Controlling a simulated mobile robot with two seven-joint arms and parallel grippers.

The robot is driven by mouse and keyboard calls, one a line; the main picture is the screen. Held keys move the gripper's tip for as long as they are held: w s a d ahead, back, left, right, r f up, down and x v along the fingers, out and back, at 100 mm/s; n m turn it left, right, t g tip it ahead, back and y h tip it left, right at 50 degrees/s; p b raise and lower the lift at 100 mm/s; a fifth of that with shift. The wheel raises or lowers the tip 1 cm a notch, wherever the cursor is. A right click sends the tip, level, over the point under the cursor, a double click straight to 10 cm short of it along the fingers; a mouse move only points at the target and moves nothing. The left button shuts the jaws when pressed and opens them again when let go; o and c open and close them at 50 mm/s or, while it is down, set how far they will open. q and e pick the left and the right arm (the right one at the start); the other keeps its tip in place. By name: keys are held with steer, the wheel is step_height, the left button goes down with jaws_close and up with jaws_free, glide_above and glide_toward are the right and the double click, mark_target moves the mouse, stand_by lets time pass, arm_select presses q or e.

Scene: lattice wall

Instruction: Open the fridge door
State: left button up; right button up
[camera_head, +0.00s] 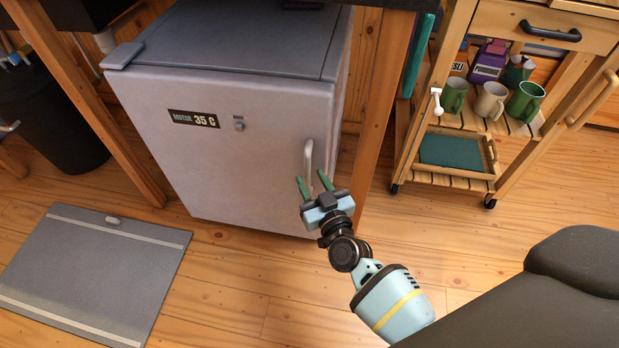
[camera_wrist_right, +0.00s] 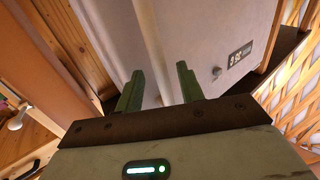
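The light grey fridge (camera_head: 235,140) stands under a wooden-legged counter, its door shut. A pale upright handle (camera_head: 308,157) is near the right edge of its door. My right gripper (camera_head: 313,182) is open, its two green fingers pointing at the door by the handle's lower end. In the right wrist view, the gripper (camera_wrist_right: 160,88) shows its fingers apart, with a pale bar that looks like the handle (camera_wrist_right: 153,42) running into the gap between them. I cannot tell whether they touch it. My left gripper is not in view.
A wooden trolley (camera_head: 470,178) with mugs stands right of the fridge. A counter leg (camera_head: 378,110) rises close to the fridge's right side. A grey mat (camera_head: 95,268) lies on the floor at left. The floor in front of the door is clear.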

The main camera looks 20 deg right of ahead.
steer(key=shift+w, duration=0.8)
steer(key=shift+c, duration=0.5)
jaws_close()
